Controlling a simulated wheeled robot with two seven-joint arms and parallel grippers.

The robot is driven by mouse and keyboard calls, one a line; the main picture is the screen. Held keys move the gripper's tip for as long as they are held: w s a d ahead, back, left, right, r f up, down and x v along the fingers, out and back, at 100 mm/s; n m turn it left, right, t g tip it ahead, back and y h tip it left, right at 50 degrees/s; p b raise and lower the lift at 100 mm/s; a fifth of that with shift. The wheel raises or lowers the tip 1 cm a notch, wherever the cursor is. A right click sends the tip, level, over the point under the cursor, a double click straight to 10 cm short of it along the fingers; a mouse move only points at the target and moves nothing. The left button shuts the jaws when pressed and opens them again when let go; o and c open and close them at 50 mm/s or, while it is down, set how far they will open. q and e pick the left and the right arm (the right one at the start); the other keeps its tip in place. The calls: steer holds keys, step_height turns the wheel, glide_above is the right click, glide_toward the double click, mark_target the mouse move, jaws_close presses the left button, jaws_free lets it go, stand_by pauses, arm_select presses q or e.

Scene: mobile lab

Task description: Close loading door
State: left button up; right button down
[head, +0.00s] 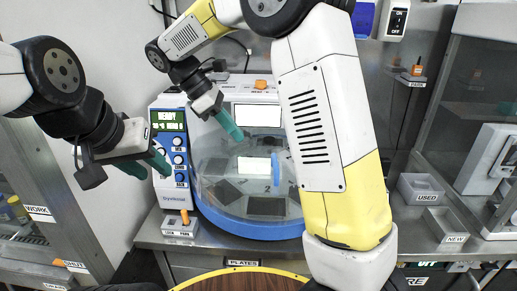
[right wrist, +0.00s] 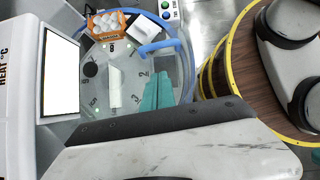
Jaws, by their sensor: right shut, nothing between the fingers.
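The loading door appears to be a clear panel with a blue handle (head: 276,168) on the front of the round, blue-rimmed machine (head: 262,229). The handle also shows in the right wrist view (right wrist: 158,47), beyond my fingertips. I cannot tell how far the door stands open. My right gripper (head: 232,131) reaches down from above, left of the handle and apart from it in the picture. Its teal fingers are together and empty; they also show in the right wrist view (right wrist: 158,92). My left gripper (head: 146,167) is beside the control panel, its teal fingers apart and empty.
The blue control panel (head: 176,150) has a lit green display and knobs. Trays marked USED (head: 420,187) and NEW (head: 447,223) stand at the right. A glass cabinet (head: 480,110) is at the far right. A round wooden top (head: 245,280) with a yellow rim is in front.

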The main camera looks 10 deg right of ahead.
steer(key=x, duration=0.7)
steer(key=shift+d+f, duration=0.15)
steer(key=shift+s+d+f, duration=0.1)
steer(key=shift+d+f, duration=0.05)
steer(key=shift+d, duration=0.4)
steer(key=shift+s+d+f, duration=0.1)
steer(key=shift+d+f, duration=0.1)
steer(key=shift+d, duration=0.4)
steer(key=shift+d+f, duration=0.2)
steer(key=shift+d, duration=0.3)
steer(key=shift+d, duration=0.1)
